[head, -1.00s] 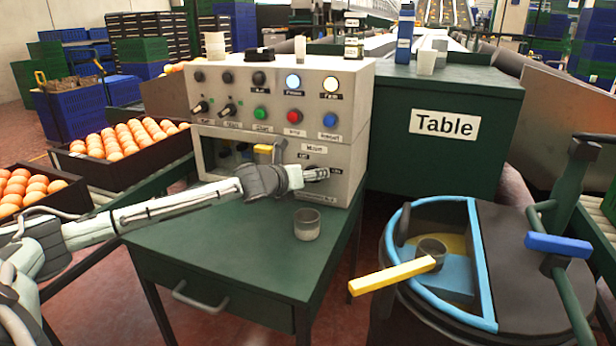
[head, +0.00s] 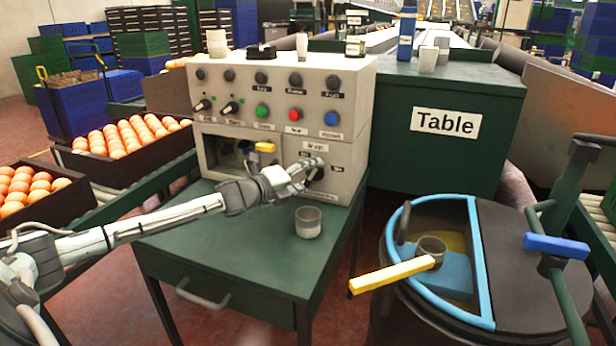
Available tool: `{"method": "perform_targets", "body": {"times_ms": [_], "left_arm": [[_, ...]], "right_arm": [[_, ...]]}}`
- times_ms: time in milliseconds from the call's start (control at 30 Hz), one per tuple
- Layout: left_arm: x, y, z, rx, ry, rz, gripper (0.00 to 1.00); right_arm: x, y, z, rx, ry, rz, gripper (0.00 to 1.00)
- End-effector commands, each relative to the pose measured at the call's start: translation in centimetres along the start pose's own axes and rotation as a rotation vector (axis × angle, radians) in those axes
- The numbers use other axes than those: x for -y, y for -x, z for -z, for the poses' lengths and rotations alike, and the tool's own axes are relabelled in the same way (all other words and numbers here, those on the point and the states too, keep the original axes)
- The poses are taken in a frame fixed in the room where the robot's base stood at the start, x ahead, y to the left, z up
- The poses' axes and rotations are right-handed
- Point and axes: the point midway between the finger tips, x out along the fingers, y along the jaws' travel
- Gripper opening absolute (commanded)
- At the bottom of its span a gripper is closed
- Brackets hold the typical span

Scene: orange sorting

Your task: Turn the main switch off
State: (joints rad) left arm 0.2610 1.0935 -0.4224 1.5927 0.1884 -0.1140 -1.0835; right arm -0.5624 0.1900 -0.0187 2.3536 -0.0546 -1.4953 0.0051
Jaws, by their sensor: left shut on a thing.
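The control box (head: 350,110) stands on a green bench in the head view. Its main switch (head: 317,173) is a dark knob at the lower right of the front, under a small label, and it sits tilted. My left gripper (head: 309,174) is shut on the knob and hides part of it. The top row of indicator lamps, including the two at the right (head: 333,82), is dark. Green, red and blue buttons (head: 295,115) sit below them. My right gripper is not in view.
A grey cup (head: 308,222) stands on the bench (head: 215,250) in front of the box. Crates of oranges (head: 125,165) are at the left. A round bin (head: 440,290) with a yellow handle (head: 392,275) stands at the right, near a green counter marked Table (head: 480,90).

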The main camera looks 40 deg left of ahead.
Motion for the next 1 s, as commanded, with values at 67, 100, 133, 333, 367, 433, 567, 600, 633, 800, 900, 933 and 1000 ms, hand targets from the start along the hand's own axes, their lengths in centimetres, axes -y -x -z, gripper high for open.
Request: {"method": "perform_targets", "body": {"times_ms": [67,100,133,333,367,433,567,600,633,800,900,933,1000], "left_arm": [[-0.4,0.0,0.1,0.001,0.07,0.026,0.33],[-0.4,0.0,0.1,0.002,0.102,0.04,0.33],[-0.4,-0.1,0.1,0.002,0.127,0.051,0.33],[-0.5,-0.1,0.1,0.002,0.271,0.111,0.33],[-0.5,-0.1,0.1,0.002,0.289,0.118,0.33],[-0.6,-0.1,0.1,0.003,0.328,0.134,0.33],[-0.5,-0.1,0.1,0.003,0.384,0.158,0.33],[-0.5,-0.1,0.0,0.003,0.399,0.164,0.33],[-0.5,-0.1,0.1,0.003,0.408,0.168,0.33],[-0.5,-0.1,0.0,0.003,0.441,0.182,0.33],[-0.5,-0.1,0.0,0.003,0.45,0.186,0.33],[-0.5,-0.1,0.0,0.003,0.452,0.186,0.33],[-0.5,-0.1,0.0,0.003,0.455,0.187,0.33]], "right_arm": [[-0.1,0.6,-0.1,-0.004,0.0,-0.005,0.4],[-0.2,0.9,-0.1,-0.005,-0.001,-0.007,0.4],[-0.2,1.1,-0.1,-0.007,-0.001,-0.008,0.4],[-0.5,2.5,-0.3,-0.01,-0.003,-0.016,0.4],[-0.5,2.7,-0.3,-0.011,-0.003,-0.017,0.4],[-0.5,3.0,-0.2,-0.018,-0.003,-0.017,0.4],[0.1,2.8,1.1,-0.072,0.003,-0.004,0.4],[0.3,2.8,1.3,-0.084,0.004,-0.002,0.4],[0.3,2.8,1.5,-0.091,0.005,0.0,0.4],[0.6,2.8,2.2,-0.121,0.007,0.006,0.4],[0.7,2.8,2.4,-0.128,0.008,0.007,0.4],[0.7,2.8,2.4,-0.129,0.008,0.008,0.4],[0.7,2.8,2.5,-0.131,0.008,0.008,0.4]]}}
